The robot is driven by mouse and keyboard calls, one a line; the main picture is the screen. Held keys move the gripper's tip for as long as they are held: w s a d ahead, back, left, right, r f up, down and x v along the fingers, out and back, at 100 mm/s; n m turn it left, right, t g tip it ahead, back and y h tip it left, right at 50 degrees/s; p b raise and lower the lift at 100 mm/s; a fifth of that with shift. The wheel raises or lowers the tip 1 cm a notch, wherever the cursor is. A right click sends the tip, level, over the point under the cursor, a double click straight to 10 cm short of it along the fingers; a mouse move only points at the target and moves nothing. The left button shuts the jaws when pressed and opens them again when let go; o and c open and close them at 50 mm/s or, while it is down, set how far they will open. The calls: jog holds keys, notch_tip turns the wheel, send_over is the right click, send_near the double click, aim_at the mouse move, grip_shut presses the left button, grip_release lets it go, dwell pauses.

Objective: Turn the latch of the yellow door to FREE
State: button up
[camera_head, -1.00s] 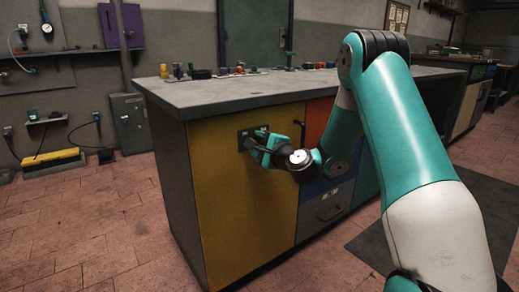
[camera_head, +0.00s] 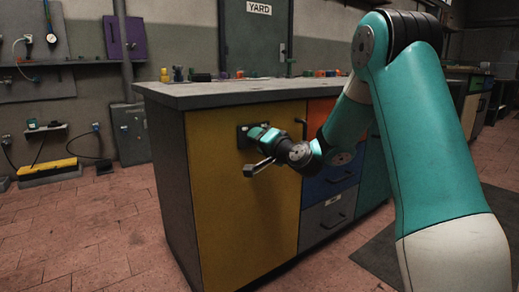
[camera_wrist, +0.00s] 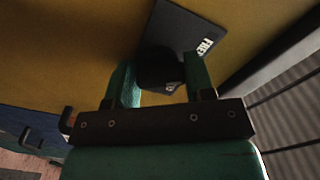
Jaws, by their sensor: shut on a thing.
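The yellow door (camera_head: 235,205) is at the left end of the workbench front and looks closed. In the wrist view the plate (camera_wrist: 187,25) carries white lettering, partly hidden, that seems to read FREE. My gripper (camera_head: 256,133) is at the plate, shut on the dark round latch knob (camera_wrist: 160,66). The green fingers stand on either side of the knob in the wrist view. The latch's pointing direction is hidden by the fingers and knob.
A black handle (camera_head: 302,126) stands close to the right of my gripper. Orange, blue and grey drawer fronts lie further right. The bench top (camera_head: 230,94) above holds several small coloured items.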

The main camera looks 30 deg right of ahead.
jog(key=shift+f+n+b, duration=0.15)
jog(key=shift+n+b, duration=0.6)
jog(key=shift+n, duration=0.35)
jog(key=o, duration=0.9)
jog(key=shift+s+d+b, duration=0.15)
jog(key=shift+s+b, duration=1.7)
jog(key=shift+s, duration=2.5)
jog(key=shift+s+d+b, duration=0.15)
jog(key=shift+s+b, duration=1.7)
jog(key=shift+s, duration=2.5)
